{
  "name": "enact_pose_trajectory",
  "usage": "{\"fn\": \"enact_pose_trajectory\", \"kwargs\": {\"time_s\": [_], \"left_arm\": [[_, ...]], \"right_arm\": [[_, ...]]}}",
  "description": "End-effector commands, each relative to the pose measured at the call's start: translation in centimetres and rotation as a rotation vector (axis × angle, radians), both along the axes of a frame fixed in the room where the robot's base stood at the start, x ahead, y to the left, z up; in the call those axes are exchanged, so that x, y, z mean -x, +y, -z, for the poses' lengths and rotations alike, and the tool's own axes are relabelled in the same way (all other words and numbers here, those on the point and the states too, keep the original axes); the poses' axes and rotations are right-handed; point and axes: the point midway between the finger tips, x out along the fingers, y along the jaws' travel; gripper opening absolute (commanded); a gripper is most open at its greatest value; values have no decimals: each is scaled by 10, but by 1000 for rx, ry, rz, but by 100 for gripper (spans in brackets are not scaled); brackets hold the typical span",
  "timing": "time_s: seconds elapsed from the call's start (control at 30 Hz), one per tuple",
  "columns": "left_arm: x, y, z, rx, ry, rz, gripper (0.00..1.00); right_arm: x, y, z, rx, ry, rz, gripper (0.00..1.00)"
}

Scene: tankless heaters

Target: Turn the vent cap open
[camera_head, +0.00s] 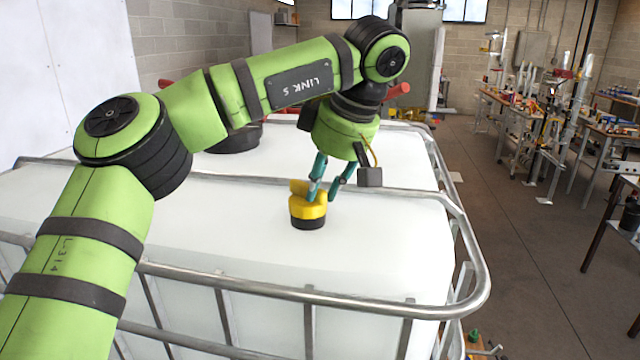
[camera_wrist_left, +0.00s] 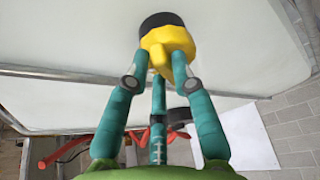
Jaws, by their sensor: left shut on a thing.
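The vent cap (camera_head: 308,207) is yellow with a black base and sits on top of a white tank (camera_head: 390,240). My left gripper (camera_head: 313,190) reaches down to it from behind, with its teal fingers at the cap. In the left wrist view the yellow cap (camera_wrist_left: 168,45) shows near the top, with its black base beyond it. There the left gripper (camera_wrist_left: 165,72) has its fingers closed around the yellow part, one on each side and a third below. My right gripper is not in view.
A metal tube frame (camera_head: 330,298) runs around the tank. A larger black lid (camera_head: 235,140) lies behind my left arm. Red pipe parts (camera_head: 398,89) show behind the gripper. Cluttered workbenches (camera_head: 520,105) stand at the right, with open floor (camera_head: 530,260) between.

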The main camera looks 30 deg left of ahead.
Motion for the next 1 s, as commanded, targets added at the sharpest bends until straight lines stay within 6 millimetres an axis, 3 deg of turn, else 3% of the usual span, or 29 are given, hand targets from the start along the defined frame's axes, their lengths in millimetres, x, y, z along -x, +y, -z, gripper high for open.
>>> {"fn": "enact_pose_trajectory", "kwargs": {"time_s": [0.5, 1.0], "left_arm": [[-11, 2, 0, -1, 0, -416, 0], [-14, 3, 1, 1, 3, -546, 0]], "right_arm": [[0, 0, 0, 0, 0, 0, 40], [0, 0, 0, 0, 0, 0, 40]]}}
